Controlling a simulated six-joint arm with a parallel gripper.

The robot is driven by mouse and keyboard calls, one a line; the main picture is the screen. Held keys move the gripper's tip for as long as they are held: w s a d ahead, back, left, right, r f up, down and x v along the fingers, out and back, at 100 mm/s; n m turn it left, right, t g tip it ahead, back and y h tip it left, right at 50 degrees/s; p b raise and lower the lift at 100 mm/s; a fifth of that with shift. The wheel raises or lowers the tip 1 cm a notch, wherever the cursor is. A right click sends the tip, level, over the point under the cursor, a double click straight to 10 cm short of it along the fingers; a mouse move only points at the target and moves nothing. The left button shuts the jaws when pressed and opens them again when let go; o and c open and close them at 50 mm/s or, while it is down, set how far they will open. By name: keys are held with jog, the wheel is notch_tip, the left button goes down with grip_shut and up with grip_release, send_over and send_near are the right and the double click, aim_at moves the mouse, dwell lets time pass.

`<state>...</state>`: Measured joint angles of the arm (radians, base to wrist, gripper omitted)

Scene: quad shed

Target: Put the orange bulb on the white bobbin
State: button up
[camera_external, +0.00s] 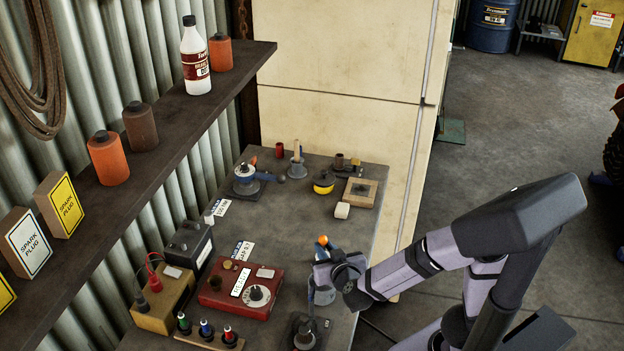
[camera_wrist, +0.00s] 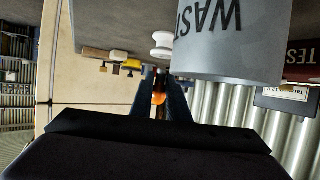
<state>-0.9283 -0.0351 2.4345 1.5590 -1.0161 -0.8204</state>
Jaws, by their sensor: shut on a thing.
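My gripper (camera_external: 322,252) is shut on the orange bulb (camera_external: 323,241), whose top shows above my fingers in the external view. In the wrist view the bulb (camera_wrist: 159,98) sits between the two dark fingertips (camera_wrist: 160,103). The white bobbin (camera_wrist: 162,45) stands on the table, beyond my fingers and apart from the bulb in the wrist view. I cannot make out the bobbin for certain in the external view; my gripper may hide it.
A grey can marked with letters (camera_wrist: 228,45) stands close beside the bobbin in the wrist view; it shows below my gripper (camera_external: 324,295). A red meter box (camera_external: 215,292) lies to the left. A yellow item (camera_external: 323,187) and wooden frame (camera_external: 360,191) are farther back.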

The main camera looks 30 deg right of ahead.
jog(key=shift+f, duration=0.75)
jog(key=shift+f, duration=0.2)
jog(key=o, duration=0.8)
jog(key=shift+r, duration=0.1)
jog(key=shift+r, duration=0.2)
jog(key=p+v, duration=0.1)
jog(key=v, duration=1.1)
jog(key=shift+p, duration=0.3)
